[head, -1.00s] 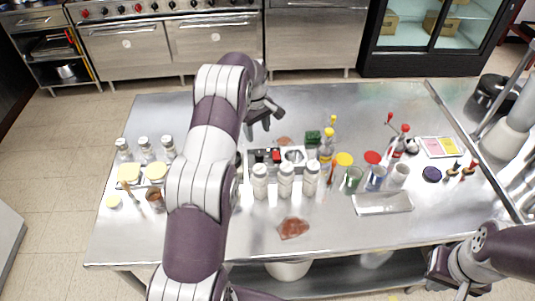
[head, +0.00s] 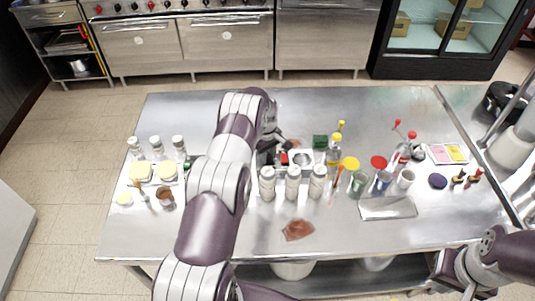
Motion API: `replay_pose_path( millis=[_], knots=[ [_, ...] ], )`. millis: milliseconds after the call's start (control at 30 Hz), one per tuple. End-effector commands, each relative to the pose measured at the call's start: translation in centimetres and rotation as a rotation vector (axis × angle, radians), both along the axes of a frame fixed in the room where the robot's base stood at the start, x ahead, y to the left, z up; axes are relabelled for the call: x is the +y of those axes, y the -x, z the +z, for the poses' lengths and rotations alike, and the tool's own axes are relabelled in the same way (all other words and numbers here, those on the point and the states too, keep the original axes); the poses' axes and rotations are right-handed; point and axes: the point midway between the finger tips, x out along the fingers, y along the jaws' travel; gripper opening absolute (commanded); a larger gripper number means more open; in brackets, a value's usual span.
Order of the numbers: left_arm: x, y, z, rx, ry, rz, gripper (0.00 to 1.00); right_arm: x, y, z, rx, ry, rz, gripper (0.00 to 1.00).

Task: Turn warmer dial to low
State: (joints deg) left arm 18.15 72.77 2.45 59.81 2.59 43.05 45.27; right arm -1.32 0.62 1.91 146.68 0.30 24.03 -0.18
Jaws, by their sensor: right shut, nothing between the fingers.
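A small steel unit (head: 308,159) with black and red parts and a pale round part on top stands mid-table in the head view. It may be the warmer; the dial and its setting are too small to tell. My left arm reaches across the table from the front. My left gripper (head: 269,138) is at the unit's back left edge, partly hidden behind my own wrist, so its jaws and any contact are unclear. My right gripper (head: 440,268) is low at the right, in front of the table's edge, shut and empty.
Three white-capped shakers (head: 293,182) stand just in front of the unit. Bottles (head: 334,152) and cups crowd its right side. The table's back strip is free.

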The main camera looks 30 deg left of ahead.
Motion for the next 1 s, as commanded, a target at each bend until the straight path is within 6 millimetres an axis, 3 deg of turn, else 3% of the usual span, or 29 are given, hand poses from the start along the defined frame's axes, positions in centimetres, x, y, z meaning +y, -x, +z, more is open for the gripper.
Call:
replay_pose_path(
  millis=[267,467,1000],
  knots=[
    [0.0,0.0,-0.1,0.0,0.0,-0.016,0.01,0.0,0.0,-0.4,0.0,0.0,0.0,0.0],
    [0.0,0.0,-0.4,0.001,0.001,-0.095,0.01,0.0,0.0,-1.8,0.0,0.0,0.0,0.0],
    [0.2,0.0,-0.4,-0.001,0.0,-0.576,0.01,0.0,0.0,-7.1,0.0,0.0,0.0,0.0]
  ],
)
